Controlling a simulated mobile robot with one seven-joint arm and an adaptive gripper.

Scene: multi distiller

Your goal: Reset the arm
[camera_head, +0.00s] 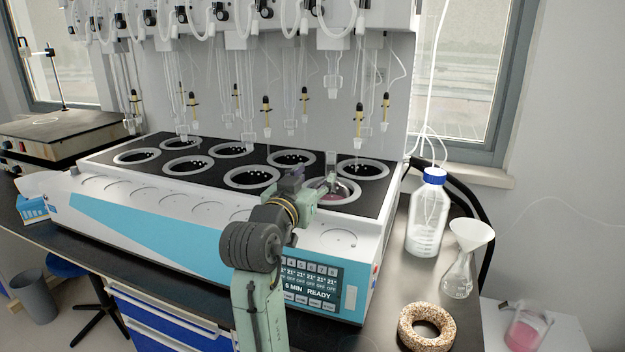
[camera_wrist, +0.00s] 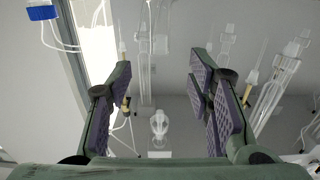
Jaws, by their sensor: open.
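My arm reaches up over the front of the distiller (camera_head: 150,215) in the head view. My gripper (camera_head: 303,182) is at the front right heating well, beside a round flask with pink liquid (camera_head: 345,191). My gripper partly covers that flask, and I cannot tell whether they touch. In the wrist view my gripper (camera_wrist: 160,82) has its two purple-padded fingers wide apart. Nothing is held between them. A small clear glass piece (camera_wrist: 159,126) shows in the gap, farther off.
Glass tubes and yellow-tipped fittings (camera_head: 266,104) hang above the wells. To the right stand a blue-capped bottle (camera_head: 428,215), a flask with a funnel (camera_head: 460,270) and a cork ring (camera_head: 427,346). A beaker of pink liquid (camera_head: 526,332) sits on a lower white surface.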

